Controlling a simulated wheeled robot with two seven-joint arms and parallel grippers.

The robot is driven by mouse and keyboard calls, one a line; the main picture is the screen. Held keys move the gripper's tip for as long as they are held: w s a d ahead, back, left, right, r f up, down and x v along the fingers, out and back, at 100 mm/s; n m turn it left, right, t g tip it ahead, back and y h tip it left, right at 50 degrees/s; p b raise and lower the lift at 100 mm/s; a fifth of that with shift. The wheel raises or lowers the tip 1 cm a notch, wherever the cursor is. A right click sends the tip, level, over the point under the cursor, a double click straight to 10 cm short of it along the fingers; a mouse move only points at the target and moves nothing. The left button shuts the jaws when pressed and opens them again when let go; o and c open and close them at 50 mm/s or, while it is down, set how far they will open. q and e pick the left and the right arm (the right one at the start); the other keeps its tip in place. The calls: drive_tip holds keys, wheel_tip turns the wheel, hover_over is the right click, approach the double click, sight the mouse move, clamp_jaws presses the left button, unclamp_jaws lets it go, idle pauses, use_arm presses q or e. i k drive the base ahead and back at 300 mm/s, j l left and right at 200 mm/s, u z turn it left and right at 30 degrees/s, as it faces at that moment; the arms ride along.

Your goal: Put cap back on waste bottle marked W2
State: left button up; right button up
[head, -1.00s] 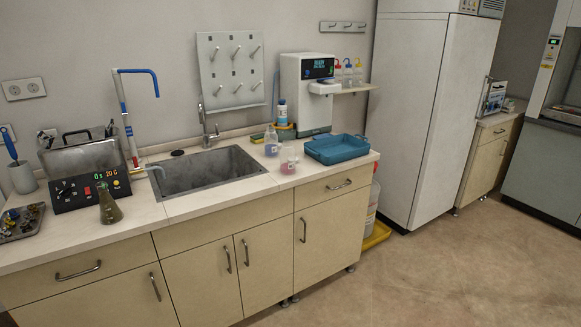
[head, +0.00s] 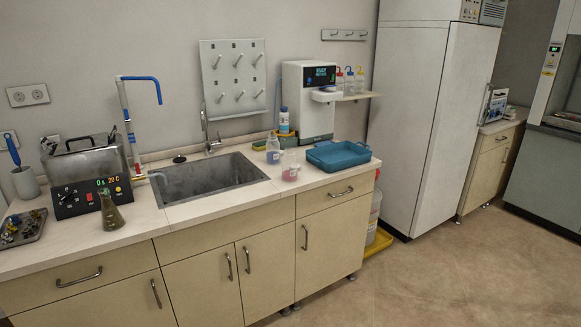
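No bottle marked W2 can be made out in the head view. A whitish container (head: 374,212), partly hidden behind the counter's right end, stands on the floor in a yellow tray (head: 380,241); its label and top cannot be read. No loose cap can be identified. Neither of my grippers is in view.
The counter (head: 190,215) holds a sink (head: 207,178), a flask (head: 111,212), a control box (head: 92,196), a blue tray (head: 338,155) and small bottles (head: 289,166). A tall white cabinet (head: 430,125) stands to the right. The floor (head: 450,270) at the front right is clear.

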sight(289, 160)
drive_tip(key=i+l+u, duration=0.15)
drive_tip(key=u, duration=0.25)
drive_tip(key=i+l+u, duration=0.2)
drive_tip(key=u, duration=0.15)
drive_tip(key=i+l+u, duration=0.2)
drive_tip(key=u, duration=0.2)
drive_tip(key=i+l, duration=0.15)
drive_tip(key=l, duration=0.25)
drive_tip(key=i+l+u, duration=0.1)
drive_tip(key=l, duration=0.25)
drive_tip(key=i+l, duration=0.25)
drive_tip(key=l, duration=0.15)
drive_tip(key=i+l+u, duration=0.1)
drive_tip(key=l, duration=0.3)
drive_tip(key=i+l, duration=0.2)
drive_tip(key=l, duration=0.2)
drive_tip(key=i+l+u, duration=0.1)
drive_tip(key=l, duration=0.3)
drive_tip(key=i+l, duration=0.2)
drive_tip(key=l, duration=0.25)
drive_tip(key=i+l+u, duration=0.1)
drive_tip(key=l, duration=0.3)
